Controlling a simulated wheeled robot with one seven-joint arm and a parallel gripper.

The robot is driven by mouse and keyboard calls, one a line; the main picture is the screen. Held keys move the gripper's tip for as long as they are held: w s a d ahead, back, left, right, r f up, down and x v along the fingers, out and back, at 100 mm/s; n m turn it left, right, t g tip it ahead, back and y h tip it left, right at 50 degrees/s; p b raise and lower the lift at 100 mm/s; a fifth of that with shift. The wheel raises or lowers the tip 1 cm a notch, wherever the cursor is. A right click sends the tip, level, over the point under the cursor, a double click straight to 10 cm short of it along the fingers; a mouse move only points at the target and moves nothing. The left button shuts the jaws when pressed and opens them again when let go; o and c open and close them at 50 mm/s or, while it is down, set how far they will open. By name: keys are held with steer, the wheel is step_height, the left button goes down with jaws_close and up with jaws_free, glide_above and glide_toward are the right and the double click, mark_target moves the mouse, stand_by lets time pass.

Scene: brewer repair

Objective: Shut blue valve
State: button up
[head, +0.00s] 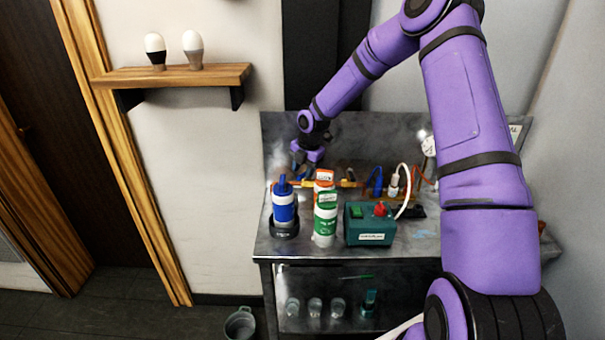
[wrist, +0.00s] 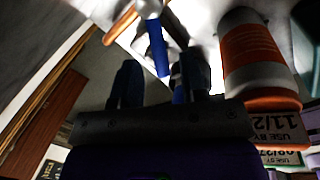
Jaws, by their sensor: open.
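The blue valve shows in the wrist view as a long blue handle (wrist: 157,46) below a pale metal fitting on a copper-coloured pipe (wrist: 120,24). In the head view the valve is mostly hidden by my gripper (head: 304,165), which is low at the back left of the metal bench. In the wrist view my gripper (wrist: 161,76) is open. The blue handle lies just beyond the fingertips, roughly between them. I cannot tell whether a finger touches it. A darker blue piece shows beside the right finger.
An orange-labelled bottle (wrist: 250,55) stands close to the right finger; it also shows in the head view (head: 324,176). A green-labelled bottle (head: 325,222), a blue-and-white canister (head: 284,207) and a green box (head: 370,231) stand in front on the bench (head: 420,236).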

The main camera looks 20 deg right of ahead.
step_height(320, 180, up, 9)
steer(key=s, duration=0.1)
steer(key=shift+s+d+f, duration=0.15)
steer(key=shift+s+d, duration=0.1)
steer(key=shift+d, duration=0.2)
steer(key=shift+c, duration=0.4)
